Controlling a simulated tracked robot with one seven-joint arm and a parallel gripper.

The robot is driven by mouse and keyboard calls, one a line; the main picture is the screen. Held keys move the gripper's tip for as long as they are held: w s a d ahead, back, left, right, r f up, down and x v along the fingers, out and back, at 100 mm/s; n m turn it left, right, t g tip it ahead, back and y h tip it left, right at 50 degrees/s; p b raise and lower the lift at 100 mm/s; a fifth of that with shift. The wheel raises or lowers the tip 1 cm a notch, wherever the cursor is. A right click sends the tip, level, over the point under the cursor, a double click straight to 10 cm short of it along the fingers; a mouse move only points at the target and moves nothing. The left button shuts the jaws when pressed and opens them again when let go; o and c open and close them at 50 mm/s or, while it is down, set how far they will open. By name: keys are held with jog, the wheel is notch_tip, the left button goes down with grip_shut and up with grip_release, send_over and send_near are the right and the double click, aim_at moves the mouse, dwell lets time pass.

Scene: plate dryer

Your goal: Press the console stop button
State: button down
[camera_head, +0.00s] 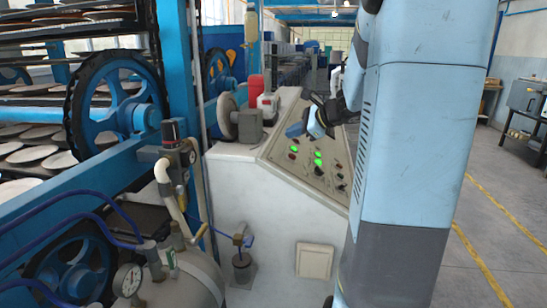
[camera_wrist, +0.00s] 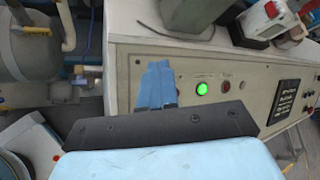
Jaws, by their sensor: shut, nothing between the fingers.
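The white console (camera_head: 258,165) has a sloped grey panel with green lit buttons and small red and dark controls. A red button (camera_head: 292,156) sits on the panel's left part in the head view. My gripper (camera_head: 296,130) is shut and empty, its blue fingertips over the panel's upper left part. In the wrist view my gripper (camera_wrist: 157,68) covers part of the panel, beside a lit green button (camera_wrist: 202,88) and a dark red button (camera_wrist: 227,86). I cannot read which button is the stop, nor tell whether the fingertips touch the panel.
A red and white device (camera_wrist: 268,20) and a grey clamp-like part (camera_head: 246,123) stand on the console top. Blue dryer wheels (camera_head: 115,95) and plate racks are at the left. A tank with a gauge (camera_head: 128,280) stands in front. The floor at right is clear.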

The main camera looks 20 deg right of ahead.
aim_at(292, 157)
jog(key=w+d+m+t, duration=0.2)
jog(key=d+m, duration=0.3)
jog(key=d, duration=0.4)
jog(key=shift+w+d+f+t+h, duration=0.3)
jog(key=shift+w+f+h, duration=0.1)
jog(key=shift+w, duration=0.2)
jog(key=shift+w+a+f, duration=0.4)
jog(key=shift+a+f, duration=0.25)
jog(key=shift+f, duration=0.6)
jog(key=shift+w+a+f, duration=0.45)
jog(key=shift+a+f, duration=0.15)
jog(key=shift+f, duration=0.65)
jog(key=shift+w+a+f, duration=0.4)
jog(key=shift+a+f, duration=0.25)
jog(key=shift+f, duration=0.6)
jog(key=shift+a+f, duration=0.1)
jog(key=shift+f, duration=0.1)
jog(key=shift+a+f, duration=0.1)
jog(key=shift+f, duration=0.05)
